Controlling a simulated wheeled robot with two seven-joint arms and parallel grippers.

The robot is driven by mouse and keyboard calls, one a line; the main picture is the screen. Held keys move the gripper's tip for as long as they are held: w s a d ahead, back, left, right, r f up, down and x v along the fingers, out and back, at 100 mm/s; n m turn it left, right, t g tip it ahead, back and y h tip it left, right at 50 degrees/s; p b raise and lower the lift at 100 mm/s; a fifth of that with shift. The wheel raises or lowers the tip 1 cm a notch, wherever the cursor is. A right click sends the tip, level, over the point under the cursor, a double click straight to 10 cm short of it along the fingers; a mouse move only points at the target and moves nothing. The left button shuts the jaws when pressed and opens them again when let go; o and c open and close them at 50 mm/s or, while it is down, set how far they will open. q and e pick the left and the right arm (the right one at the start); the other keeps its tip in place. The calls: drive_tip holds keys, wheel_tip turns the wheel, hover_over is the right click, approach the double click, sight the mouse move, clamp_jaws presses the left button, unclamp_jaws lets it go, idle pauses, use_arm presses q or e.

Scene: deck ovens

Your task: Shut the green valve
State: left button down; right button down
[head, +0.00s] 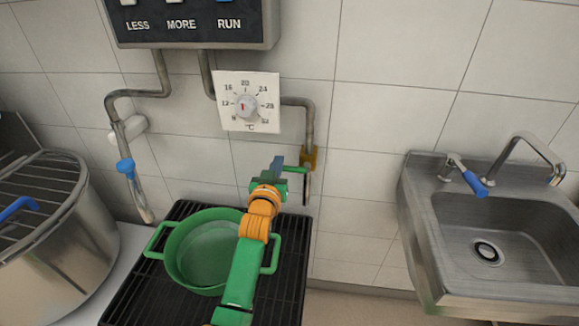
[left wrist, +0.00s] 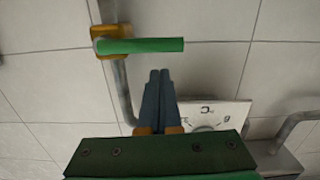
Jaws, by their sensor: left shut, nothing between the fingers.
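The green valve has a brass body (head: 309,157) on a vertical metal pipe on the wall. Its green lever (head: 295,169) sticks out to the left, across the pipe. In the left wrist view the whole lever (left wrist: 142,45) lies crosswise to the pipe, with the brass body (left wrist: 110,42) at its left end. My left gripper (head: 278,163) is close to the lever's free end; its blue-grey fingers (left wrist: 160,73) are shut and empty. In the wrist view the fingertips sit just below the lever, with a small gap in the picture. My right gripper is not in view.
A green pot (head: 190,258) stands on a black grate under my arm. A dial (head: 247,101) and a button panel (head: 195,22) are on the wall above. A blue-handled valve (head: 125,167) is on the left pipe. A large steel pot (head: 75,235) is left, a sink (head: 480,290) right.

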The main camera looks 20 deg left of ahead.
use_arm(q)
drive_tip(key=r+v, duration=0.2)
drive_tip(key=v, duration=0.9)
drive_tip(key=shift+w, duration=0.15)
